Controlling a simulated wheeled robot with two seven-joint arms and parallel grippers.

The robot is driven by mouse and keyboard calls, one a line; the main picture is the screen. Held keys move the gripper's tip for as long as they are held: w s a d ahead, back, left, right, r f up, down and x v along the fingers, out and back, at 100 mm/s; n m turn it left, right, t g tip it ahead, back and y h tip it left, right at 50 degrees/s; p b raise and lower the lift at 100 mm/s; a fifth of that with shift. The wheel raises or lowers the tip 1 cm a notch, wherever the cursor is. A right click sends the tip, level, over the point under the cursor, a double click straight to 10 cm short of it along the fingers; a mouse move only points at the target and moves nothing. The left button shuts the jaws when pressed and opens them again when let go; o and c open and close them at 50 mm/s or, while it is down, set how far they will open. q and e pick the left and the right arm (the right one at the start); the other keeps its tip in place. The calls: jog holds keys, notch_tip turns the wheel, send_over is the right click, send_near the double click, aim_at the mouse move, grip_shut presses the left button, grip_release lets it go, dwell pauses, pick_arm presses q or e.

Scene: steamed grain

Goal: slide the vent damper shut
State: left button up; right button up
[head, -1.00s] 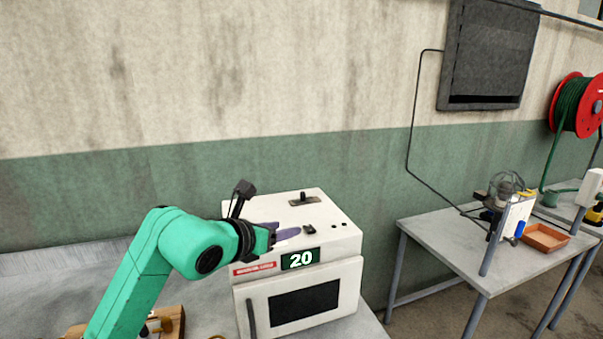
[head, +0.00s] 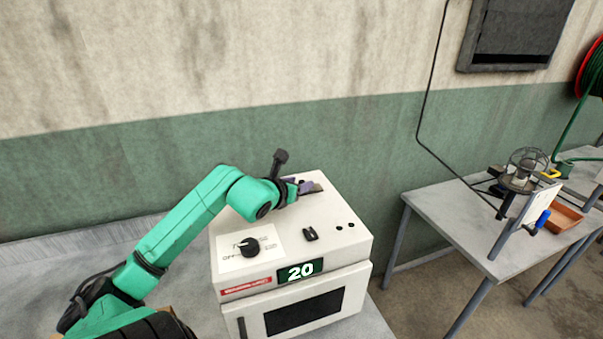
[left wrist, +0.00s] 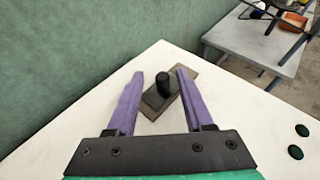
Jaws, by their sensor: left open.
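The vent damper (head: 316,187) is a small brownish plate with a short dark knob, on the top of the white oven (head: 345,215) near its back. My left gripper (head: 304,186) is above it and partly hides it in the head view. In the left wrist view, the damper plate (left wrist: 188,77) lies at a slant and its black knob (left wrist: 163,84) stands upright. The purple fingers of my left gripper (left wrist: 159,72) are open, one on each side of the knob in the picture. I see no clear contact with the knob. My right gripper is out of view.
The green wall is behind the oven.

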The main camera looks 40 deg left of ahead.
pick_arm(q)
jog(key=shift+x, duration=0.8)
jog(key=shift+d+r, duration=0.15)
jog(key=shift+d, duration=0.1)
jog(key=shift+a, duration=0.1)
grip_shut()
dwell(0.5)
